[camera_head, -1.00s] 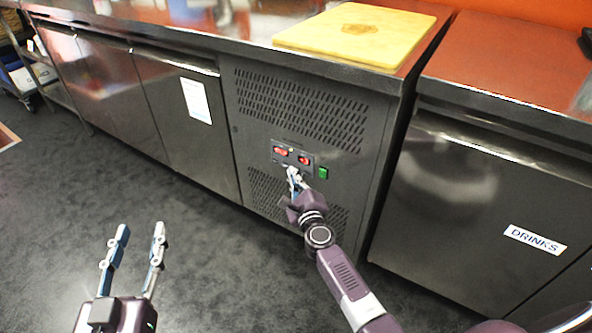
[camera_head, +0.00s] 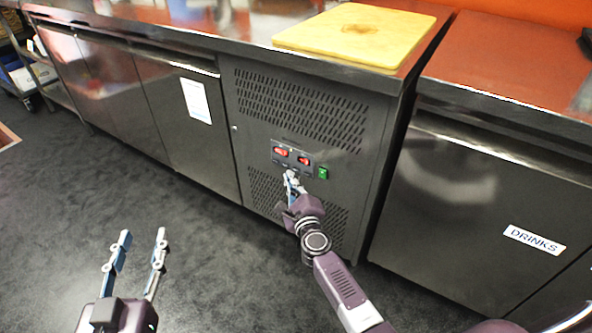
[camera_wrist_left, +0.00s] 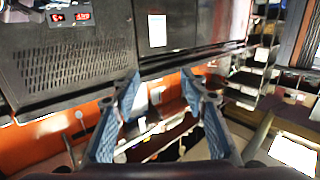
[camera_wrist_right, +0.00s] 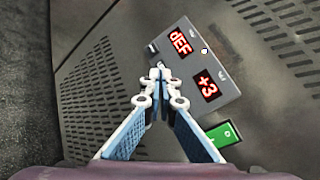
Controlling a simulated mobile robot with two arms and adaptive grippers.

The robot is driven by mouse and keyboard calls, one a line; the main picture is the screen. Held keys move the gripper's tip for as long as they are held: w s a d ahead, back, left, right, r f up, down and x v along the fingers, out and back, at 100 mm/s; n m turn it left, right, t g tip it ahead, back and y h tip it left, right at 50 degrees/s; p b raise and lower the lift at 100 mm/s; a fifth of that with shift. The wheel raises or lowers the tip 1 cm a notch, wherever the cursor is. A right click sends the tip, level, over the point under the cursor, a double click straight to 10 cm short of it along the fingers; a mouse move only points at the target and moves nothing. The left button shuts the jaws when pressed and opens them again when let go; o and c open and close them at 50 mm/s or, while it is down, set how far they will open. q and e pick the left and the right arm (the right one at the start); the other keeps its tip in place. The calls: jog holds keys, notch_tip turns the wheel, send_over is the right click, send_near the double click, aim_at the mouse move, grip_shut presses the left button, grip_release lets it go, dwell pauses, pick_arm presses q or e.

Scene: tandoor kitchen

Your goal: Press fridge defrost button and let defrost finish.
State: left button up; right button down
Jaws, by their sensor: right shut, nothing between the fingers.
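The fridge's control panel (camera_head: 292,157) sits on the dark vented front of the steel counter fridge (camera_head: 300,115). In the right wrist view the panel (camera_wrist_right: 200,72) has two red displays, one reading "dEF" (camera_wrist_right: 181,43) and one reading "+3" (camera_wrist_right: 207,84). A green switch (camera_wrist_right: 222,136) is beside it. My right gripper (camera_wrist_right: 160,70) is shut and empty, its tips at the panel's lower edge, near a small button (camera_wrist_right: 152,47). I cannot tell whether the tips touch the panel. My left gripper (camera_head: 143,238) is open and empty above the floor, away from the fridge.
A wooden cutting board (camera_head: 357,33) lies on the counter above the panel. A cabinet labelled DRINKS (camera_head: 534,240) stands to the right. A paper sheet (camera_head: 196,101) is on the fridge door at left. The dark floor (camera_head: 60,215) at left is clear.

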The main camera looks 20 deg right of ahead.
pick_arm(q)
jog(key=shift+s+a+f+g, duration=0.15)
jog(key=shift+f+g, duration=0.15)
jog(key=shift+f, duration=0.3)
jog(key=shift+s+a+f+g, duration=0.15)
jog(key=shift+f+g, duration=0.15)
jog(key=shift+f, duration=0.3)
pick_arm(e)
jog(key=shift+s+a, duration=0.75)
jog(key=shift+a, duration=0.25)
jog(key=shift+s+a, duration=0.75)
jog(key=shift+a, duration=0.2)
pick_arm(q)
jog(key=shift+w+d+r, duration=0.15)
